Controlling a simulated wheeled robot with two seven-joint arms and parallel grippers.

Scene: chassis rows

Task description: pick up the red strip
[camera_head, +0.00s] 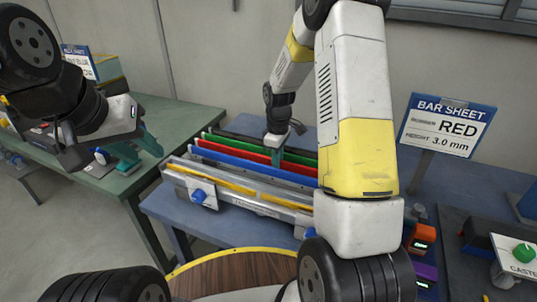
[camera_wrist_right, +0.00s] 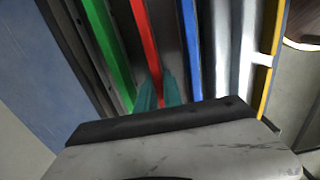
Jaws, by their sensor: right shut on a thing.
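The red strip (camera_head: 235,153) stands on edge in a long rack (camera_head: 240,205) on the blue table, between a green strip (camera_head: 222,139) and a blue strip (camera_head: 240,163). My right gripper (camera_head: 277,156) is shut on the red strip from above. In the right wrist view the red strip (camera_wrist_right: 144,40) runs between the teal fingers (camera_wrist_right: 160,93) of this gripper. Whether the strip is clear of the rack floor cannot be told. My left gripper (camera_head: 138,150) is open and empty at the left, over the green table.
A sign (camera_head: 447,127) reads "BAR SHEET RED 3.0 mm". The green table (camera_head: 175,115) stands at the left. Orange and purple devices (camera_head: 422,240) and a green knob (camera_head: 524,252) are at the right. A round wooden top (camera_head: 235,270) is in front.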

